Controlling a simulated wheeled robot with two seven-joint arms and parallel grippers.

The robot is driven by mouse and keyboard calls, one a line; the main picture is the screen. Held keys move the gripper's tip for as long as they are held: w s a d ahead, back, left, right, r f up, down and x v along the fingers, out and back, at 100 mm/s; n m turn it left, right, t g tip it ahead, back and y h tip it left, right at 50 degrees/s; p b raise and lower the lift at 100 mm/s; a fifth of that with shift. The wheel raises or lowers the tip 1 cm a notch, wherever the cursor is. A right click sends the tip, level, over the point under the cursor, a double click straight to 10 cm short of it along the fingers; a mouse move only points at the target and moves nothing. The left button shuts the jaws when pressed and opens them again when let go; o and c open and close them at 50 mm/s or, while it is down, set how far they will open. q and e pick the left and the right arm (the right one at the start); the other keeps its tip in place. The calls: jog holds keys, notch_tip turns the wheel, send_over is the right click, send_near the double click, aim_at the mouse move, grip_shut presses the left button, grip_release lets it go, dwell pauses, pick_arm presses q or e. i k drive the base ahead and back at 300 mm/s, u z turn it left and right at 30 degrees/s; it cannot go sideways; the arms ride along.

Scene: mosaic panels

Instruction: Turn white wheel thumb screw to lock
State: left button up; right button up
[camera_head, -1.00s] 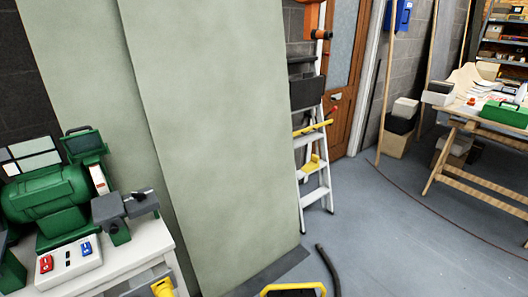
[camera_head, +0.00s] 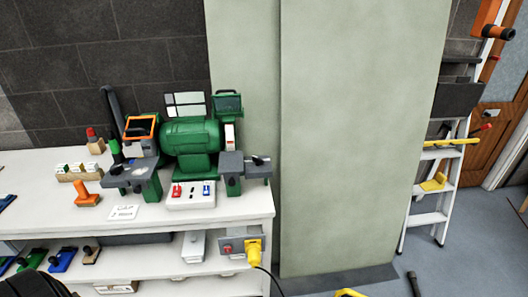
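A green bench grinder (camera_head: 190,136) stands on the white bench (camera_head: 240,205). A white wheel (camera_head: 229,137) shows on its right side, under a green-framed shield (camera_head: 228,103). A grey tool rest (camera_head: 243,165) sits in front of that wheel, with dark parts on and below it. The thumb screw is too small to tell apart from these parts. A second tool rest (camera_head: 128,174) is on the grinder's left side. Neither of my grippers is in view.
A switch box (camera_head: 191,195) with red and blue switches sits before the grinder. A yellow plug (camera_head: 254,252) with a cable juts from the bench front. An orange-handled tool (camera_head: 87,195) lies left. Green panels (camera_head: 360,130) and a stepladder (camera_head: 431,200) stand right, beside open floor.

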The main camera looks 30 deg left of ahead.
aim_at(258, 162)
jog(key=u, duration=1.1)
